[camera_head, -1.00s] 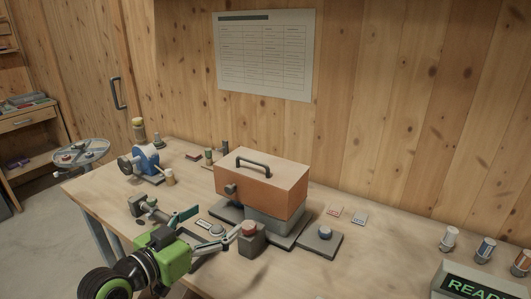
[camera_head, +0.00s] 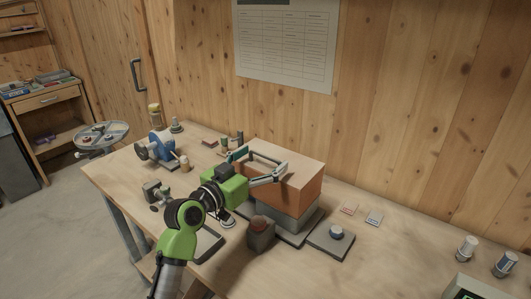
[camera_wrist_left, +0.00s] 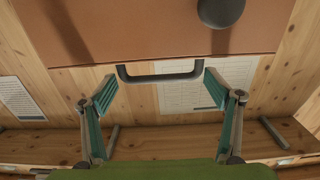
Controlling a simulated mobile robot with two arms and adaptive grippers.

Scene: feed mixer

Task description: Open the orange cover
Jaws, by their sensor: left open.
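The orange cover (camera_head: 302,188) is a box-shaped lid sitting level on a grey base (camera_head: 286,216) on the workbench; it looks shut. Its dark handle (camera_wrist_left: 160,78) stands on top, and a dark round knob (camera_wrist_left: 221,10) is on its front. My left gripper (camera_head: 262,163) is open at the handle, above the cover's left part. In the left wrist view, the handle lies between the two spread fingertips, with a gap on each side. The gripper partly hides the handle and the cover's front in the head view. My right gripper is not in view.
A red-topped block (camera_head: 260,228) stands in front of the cover, and a plate with a blue-topped button (camera_head: 336,233) is to its right. A blue machine (camera_head: 160,146) and small jars stand at the left. The wooden wall (camera_head: 420,90) rises behind the bench.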

